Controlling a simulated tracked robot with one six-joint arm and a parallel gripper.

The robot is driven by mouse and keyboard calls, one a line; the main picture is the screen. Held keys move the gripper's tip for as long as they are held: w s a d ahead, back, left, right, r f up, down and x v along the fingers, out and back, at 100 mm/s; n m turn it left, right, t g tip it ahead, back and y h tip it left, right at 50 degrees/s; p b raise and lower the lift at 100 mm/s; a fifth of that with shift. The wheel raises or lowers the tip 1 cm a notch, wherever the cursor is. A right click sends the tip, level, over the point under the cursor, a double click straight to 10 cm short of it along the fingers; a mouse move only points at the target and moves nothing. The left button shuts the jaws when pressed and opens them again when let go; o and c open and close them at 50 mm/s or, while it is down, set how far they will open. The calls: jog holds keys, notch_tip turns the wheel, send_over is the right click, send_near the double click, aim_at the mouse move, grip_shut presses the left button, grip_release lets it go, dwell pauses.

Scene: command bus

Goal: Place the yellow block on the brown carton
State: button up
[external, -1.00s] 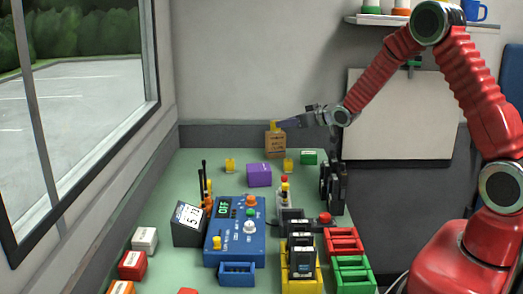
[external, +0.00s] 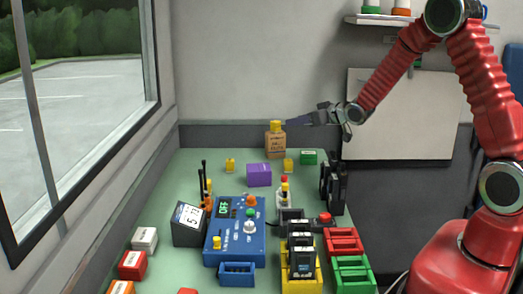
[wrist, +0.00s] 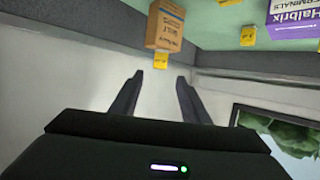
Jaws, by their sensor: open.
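The brown carton (external: 275,144) stands upright at the far end of the green table. The yellow block (external: 275,125) rests on top of it. In the wrist view, which looks inverted, the carton (wrist: 166,24) is at the top and the yellow block (wrist: 163,50) shows at its end. My gripper (external: 290,121) is just right of the block, at about its height, and apart from it. In the wrist view my gripper (wrist: 160,76) has its two fingers spread with nothing between them.
Two small yellow pieces (external: 230,165) (external: 288,165) flank a purple box (external: 259,175) in front of the carton. A green box (external: 309,157) is to its right. A blue control panel (external: 235,235), radios and coloured trays (external: 343,242) fill the nearer table.

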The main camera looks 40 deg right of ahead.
jog(key=s+a+r+g+h, duration=0.1)
jog(key=s+a+r+g, duration=0.1)
jog(key=s+r, duration=0.55)
jog(key=s+a+r+g, duration=0.2)
jog(key=s+r, duration=0.2)
jog(key=s, duration=0.6)
jog(key=s+a+g, duration=0.2)
jog(key=s+a, duration=0.1)
jog(key=s, duration=0.9)
jog(key=s+a+g+y, duration=0.1)
jog(key=s+a+g, duration=0.1)
jog(key=s, duration=1.1)
jog(key=shift+s+a, duration=0.3)
jog(key=shift+a, duration=0.5)
